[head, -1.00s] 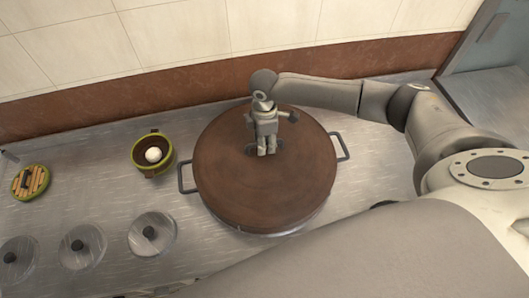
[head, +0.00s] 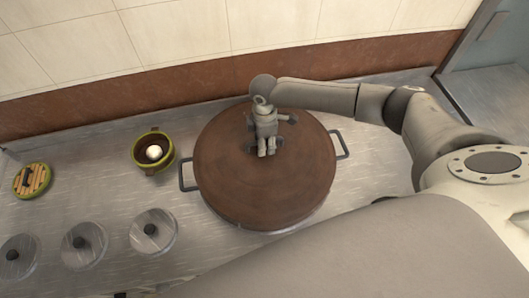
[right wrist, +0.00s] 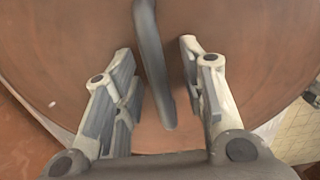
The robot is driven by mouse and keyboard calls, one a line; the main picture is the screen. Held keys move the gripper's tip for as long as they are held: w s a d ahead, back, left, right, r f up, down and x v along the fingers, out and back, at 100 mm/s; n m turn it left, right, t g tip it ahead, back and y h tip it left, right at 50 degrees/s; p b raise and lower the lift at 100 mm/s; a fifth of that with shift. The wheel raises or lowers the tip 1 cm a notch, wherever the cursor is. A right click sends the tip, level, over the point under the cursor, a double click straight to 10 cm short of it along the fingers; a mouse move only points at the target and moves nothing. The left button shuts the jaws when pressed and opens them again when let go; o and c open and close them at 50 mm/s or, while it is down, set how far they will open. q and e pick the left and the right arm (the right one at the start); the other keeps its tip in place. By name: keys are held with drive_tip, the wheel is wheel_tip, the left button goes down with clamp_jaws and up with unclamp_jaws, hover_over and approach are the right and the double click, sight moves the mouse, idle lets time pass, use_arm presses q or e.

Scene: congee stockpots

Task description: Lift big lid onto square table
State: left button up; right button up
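The big lid (head: 235,190) is a round brown disc lying flat on a wide pot with side handles in the middle of the counter. My right gripper (head: 266,150) is over the upper middle of the lid. In the right wrist view its two fingers (right wrist: 158,60) are spread apart. The lid's dark grey bar handle (right wrist: 151,70) stands between them, with a visible gap on each side. The head view hides this handle behind the gripper. My left gripper is not in view. I cannot make out a square table.
A small green-rimmed pot (head: 140,155) with a white ball inside stands left of the big pot. A small slatted lid (head: 32,180) and several round metal lids (head: 153,233) lie on the metal counter (head: 95,190). A tiled wall (head: 200,40) closes the back.

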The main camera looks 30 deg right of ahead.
drive_tip(key=shift+c, duration=0.3)
clamp_jaws()
drive_tip(key=shift+w, duration=0.1)
